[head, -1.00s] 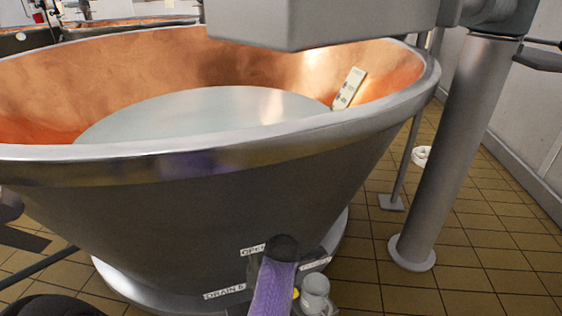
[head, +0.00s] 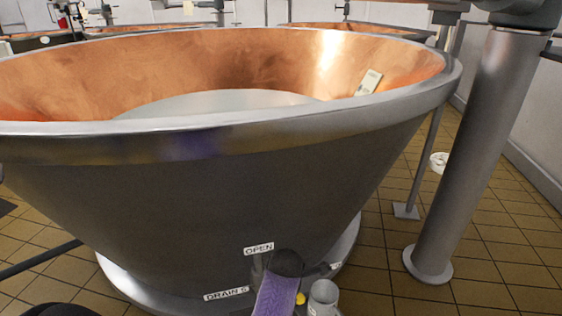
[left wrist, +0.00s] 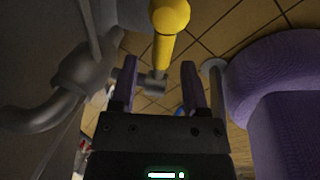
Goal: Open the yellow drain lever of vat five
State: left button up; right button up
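Vat five (head: 190,200) is a large steel vat with a copper inside, filling the head view. Its front bears an OPEN label (head: 259,249) and a DRAIN 5 label (head: 226,294). In the head view only a small bit of the yellow drain lever (head: 301,298) shows beside my purple arm. In the left wrist view the yellow lever (left wrist: 168,35) has a rounded end at the top and runs down to a grey fitting. My left gripper (left wrist: 159,66) is open, with the lever's lower part between its fingertips in the picture; I see no contact. My right gripper is out of view.
A grey drain pipe (left wrist: 75,70) lies left of the lever in the left wrist view. A light grey cylindrical fitting (head: 323,297) stands beside the lever. A steel post (head: 470,150) stands at right.

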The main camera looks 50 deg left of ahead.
pick_arm(q)
grip_shut()
dwell(1.2)
